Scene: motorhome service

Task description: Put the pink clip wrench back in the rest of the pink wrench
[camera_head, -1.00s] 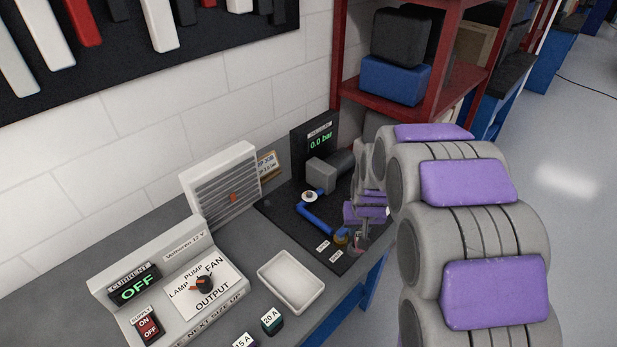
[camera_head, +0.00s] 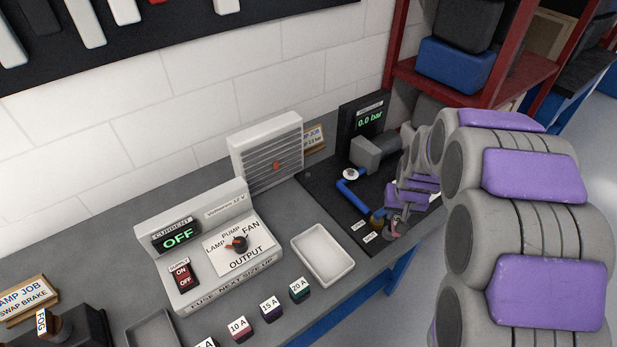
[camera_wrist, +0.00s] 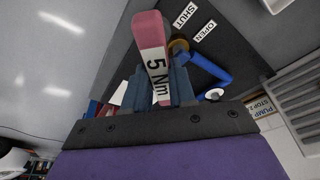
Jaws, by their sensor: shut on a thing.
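The pink clip wrench (camera_wrist: 149,32) with a white "5 Nm" label is between the blue fingers of my gripper (camera_wrist: 160,88) in the wrist view. My gripper is shut on it. In the head view, my gripper (camera_head: 400,212) is small and partly hidden by my arm. It is over the front right of the black pump board (camera_head: 330,202), near the blue pipe (camera_head: 350,196) and the SHUT and OPEN labels. A small pink patch shows there. I cannot make out the rest of the pink wrench in either view.
A white tray (camera_head: 323,254), a power supply (camera_head: 207,247) reading OFF and a grey fan box (camera_head: 268,152) stand on the bench. Several labelled fuses line its front. Red shelving (camera_head: 470,82) stands behind my arm. A dark tool board (camera_head: 180,22) hangs on the wall.

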